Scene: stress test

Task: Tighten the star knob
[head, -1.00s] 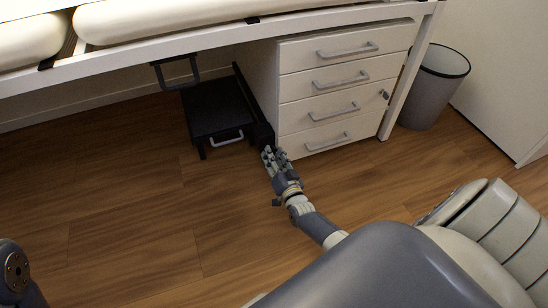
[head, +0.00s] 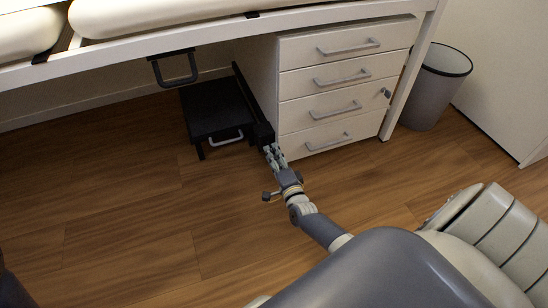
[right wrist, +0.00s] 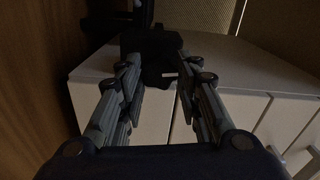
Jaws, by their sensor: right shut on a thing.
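The star knob (right wrist: 157,76) is a dark shape between the fingertips of my right gripper in the right wrist view, below a black block (right wrist: 150,42). Its lobes are too dark to make out. My right gripper (right wrist: 158,84) is shut on it, with one finger on each side. In the head view my right gripper (head: 271,150) reaches the black block (head: 263,134) at the front of a black post, and its fingers hide the knob. My left gripper is not in view.
A black low stand (head: 215,108) with a grey handle is left of the post. A white drawer cabinet (head: 345,88) stands close on the right, under a white bed frame (head: 200,38). A grey bin (head: 433,92) is farther right. The wooden floor (head: 130,200) is clear.

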